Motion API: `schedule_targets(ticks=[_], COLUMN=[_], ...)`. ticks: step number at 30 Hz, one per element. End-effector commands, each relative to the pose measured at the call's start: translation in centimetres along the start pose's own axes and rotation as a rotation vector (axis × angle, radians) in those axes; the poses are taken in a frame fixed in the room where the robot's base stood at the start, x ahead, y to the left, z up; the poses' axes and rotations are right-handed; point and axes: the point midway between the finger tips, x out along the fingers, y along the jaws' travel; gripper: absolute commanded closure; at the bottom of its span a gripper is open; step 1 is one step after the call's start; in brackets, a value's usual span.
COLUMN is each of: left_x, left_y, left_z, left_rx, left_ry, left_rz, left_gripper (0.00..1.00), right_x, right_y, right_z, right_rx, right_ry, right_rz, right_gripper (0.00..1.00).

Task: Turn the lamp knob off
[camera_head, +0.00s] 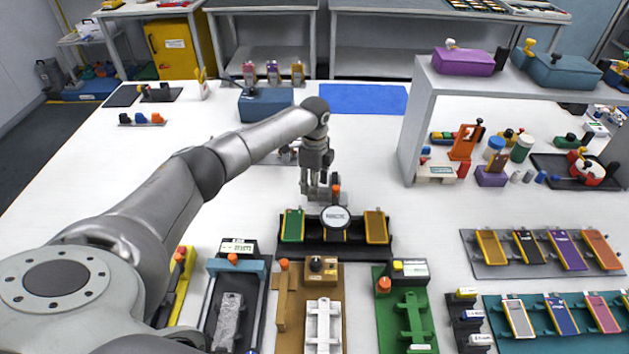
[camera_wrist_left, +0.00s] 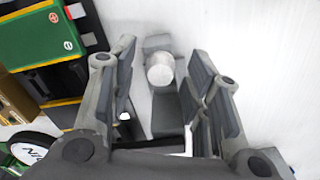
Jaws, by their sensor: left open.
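My left gripper (camera_head: 315,188) points down, open, just behind the black tray with pouch cells. In the left wrist view the open fingers (camera_wrist_left: 162,65) stand either side of a grey block with a pale round knob-like cylinder (camera_wrist_left: 160,72); no grip on it shows. In the head view a round white disc with dark lettering (camera_head: 336,217), perhaps the lamp head, stands at the tray in front of the gripper. A small orange piece (camera_head: 336,189) shows beside the fingers. The lamp's base is mostly hidden by the gripper, and I cannot tell its knob's setting.
The black tray (camera_head: 337,249) holds a green and a yellow pouch cell. Fixtures with orange knobs, such as a green one (camera_head: 397,325), line the near edge. A white shelf (camera_head: 421,110) stands right, a blue box (camera_head: 265,104) behind.

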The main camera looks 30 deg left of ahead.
Motion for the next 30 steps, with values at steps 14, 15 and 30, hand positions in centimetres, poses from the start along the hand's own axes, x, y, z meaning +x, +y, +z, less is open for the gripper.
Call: schedule_targets(ticks=[14, 15, 30], left_x=[0.0, 0.0, -0.2], left_y=[0.0, 0.0, 0.1], left_z=[0.0, 0.0, -0.1], left_rx=[0.001, 0.001, -0.098], left_ry=[0.000, 0.000, 0.001], left_rz=[0.001, 0.001, 0.002], left_gripper=[0.89, 0.94, 1.00], right_x=[0.0, 0.0, -1.2], right_y=[-0.1, -0.1, -0.1], right_z=[0.8, 0.8, 0.7], right_rx=[0.000, 0.000, 0.001], right_ry=[-0.013, -0.013, -0.013], right_rz=[-0.001, -0.001, -0.001], right_gripper=[0.56, 0.56, 0.56])
